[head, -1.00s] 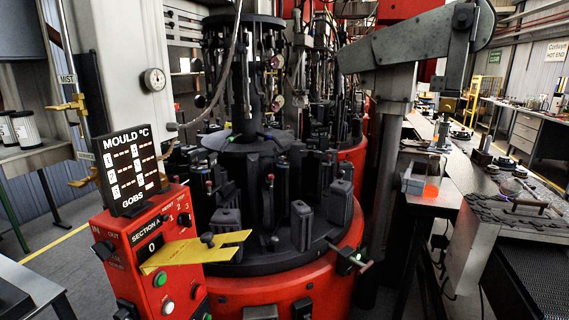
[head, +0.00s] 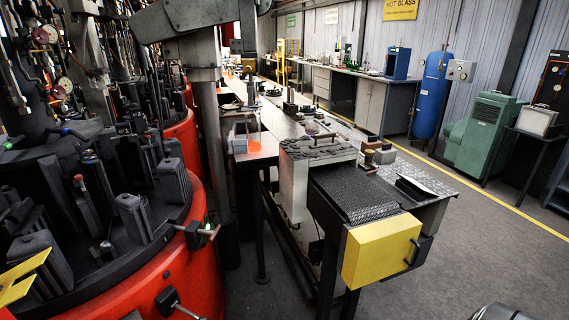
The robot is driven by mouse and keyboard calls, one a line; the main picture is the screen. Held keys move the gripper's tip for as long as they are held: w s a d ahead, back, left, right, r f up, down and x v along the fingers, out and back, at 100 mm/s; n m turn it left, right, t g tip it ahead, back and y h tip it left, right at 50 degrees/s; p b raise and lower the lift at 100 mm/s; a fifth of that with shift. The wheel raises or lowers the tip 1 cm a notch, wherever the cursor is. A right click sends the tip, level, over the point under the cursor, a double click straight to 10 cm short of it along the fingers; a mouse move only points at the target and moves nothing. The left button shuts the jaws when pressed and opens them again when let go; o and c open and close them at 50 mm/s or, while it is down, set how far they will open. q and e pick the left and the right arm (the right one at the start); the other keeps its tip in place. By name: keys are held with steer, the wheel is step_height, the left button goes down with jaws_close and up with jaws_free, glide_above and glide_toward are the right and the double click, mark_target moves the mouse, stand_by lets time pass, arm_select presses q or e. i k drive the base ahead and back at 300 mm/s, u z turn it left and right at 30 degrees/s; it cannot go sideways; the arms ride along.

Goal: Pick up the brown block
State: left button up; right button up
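A small brown block (head: 371,143) appears to stand on the right side of the conveyor machine, just right of its grey lumpy top. It is small in the head view and its exact shape is hard to tell. A paler block (head: 384,156) sits right beside it, and the two overlap in the picture. Neither of my grippers shows in the head view.
The conveyor (head: 358,190) has a dark mesh belt and a yellow end box (head: 381,252). The red rotary mould machine (head: 185,255) fills the left. A small side table (head: 262,150) stands between them.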

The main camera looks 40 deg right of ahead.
mark_target(372, 143)
steer(key=z, duration=2.1)
steer(key=k, duration=0.5)
steer(key=z, duration=1.05)
steer(key=k, duration=0.9)
steer(key=z, duration=0.4)
steer(key=i, duration=1.55)
steer(key=u, duration=0.5)
steer(key=i, duration=2.35)
steer(key=u, duration=0.45)
steer(key=i, duration=2.5)
steer(key=u, duration=0.8)
steer(key=i, duration=1.4)
steer(key=u, duration=0.85)
